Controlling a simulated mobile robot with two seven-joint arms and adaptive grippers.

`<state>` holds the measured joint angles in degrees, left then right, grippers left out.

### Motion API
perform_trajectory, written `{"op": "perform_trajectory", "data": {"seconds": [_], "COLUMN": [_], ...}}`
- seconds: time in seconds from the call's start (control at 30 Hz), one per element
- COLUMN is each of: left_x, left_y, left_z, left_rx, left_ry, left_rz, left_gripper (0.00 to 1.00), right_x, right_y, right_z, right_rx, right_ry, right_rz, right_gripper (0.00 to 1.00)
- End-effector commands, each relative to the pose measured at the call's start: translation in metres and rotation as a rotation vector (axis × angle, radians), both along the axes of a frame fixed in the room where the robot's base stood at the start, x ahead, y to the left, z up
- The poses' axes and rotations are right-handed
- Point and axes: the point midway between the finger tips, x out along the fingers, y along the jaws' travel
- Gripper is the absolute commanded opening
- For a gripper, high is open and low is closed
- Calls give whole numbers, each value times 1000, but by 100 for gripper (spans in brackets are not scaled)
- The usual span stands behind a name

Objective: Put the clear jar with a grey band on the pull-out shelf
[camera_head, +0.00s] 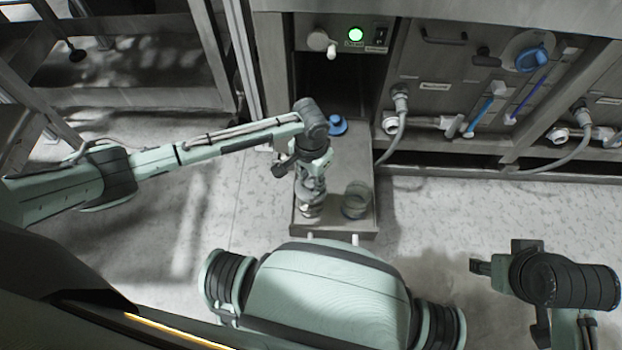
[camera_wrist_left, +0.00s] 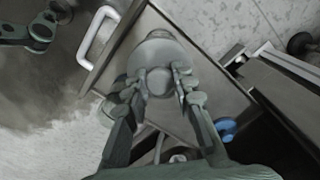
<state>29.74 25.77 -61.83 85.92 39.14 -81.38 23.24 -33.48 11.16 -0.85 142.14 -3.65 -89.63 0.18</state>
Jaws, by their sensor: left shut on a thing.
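The pull-out shelf (camera_head: 340,227) is a grey metal tray standing out from the washer, with a white handle at its front. My left gripper (camera_head: 311,190) is over its front left part, pointing down and shut on a clear jar with a greyish look (camera_head: 310,210). In the left wrist view the jar (camera_wrist_left: 158,47) sits between the fingers (camera_wrist_left: 158,80), over the shelf surface. I cannot tell whether its base touches the shelf. My right gripper (camera_head: 482,266) is over the floor at the right; its finger opening is unclear.
A clear greenish jar (camera_head: 356,200) stands on the shelf just right of the held jar. A blue object (camera_head: 337,125) is at the shelf's back; it also shows in the left wrist view (camera_wrist_left: 227,130). Washer panels with hoses (camera_head: 398,130) stand to the right.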

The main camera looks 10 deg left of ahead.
Motion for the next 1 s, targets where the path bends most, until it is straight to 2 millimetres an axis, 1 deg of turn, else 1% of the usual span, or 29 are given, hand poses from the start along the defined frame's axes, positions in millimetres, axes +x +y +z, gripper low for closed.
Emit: {"op": "perform_trajectory", "data": {"seconds": [0.2, 0.23, 0.4, 0.43, 0.63, 0.8, 1.0], "left_x": [0, 0, 0, 0, 0, 0, 0], "left_y": [0, 0, 0, 0, 0, 0, 0], "left_z": [0, 0, 0, 0, 0, 0, 0], "left_rx": [0, 0, 0, 0, 0, 0, 0], "left_ry": [0, 0, 0, 0, 0, 0, 0], "left_rz": [0, 0, 0, 0, 0, 0, 0], "left_gripper": [1, 26, 47, 49, 49, 70, 70], "right_x": [0, 0, 0, 0, 0, 0, 0], "right_y": [0, 0, 0, 0, 0, 0, 0], "right_z": [0, 0, 0, 0, 0, 0, 0], "right_rx": [0, 0, 0, 0, 0, 0, 0], "right_ry": [0, 0, 0, 0, 0, 0, 0], "right_rz": [0, 0, 0, 0, 0, 0, 0], "right_gripper": [47, 47, 47, 47, 47, 47, 47]}}
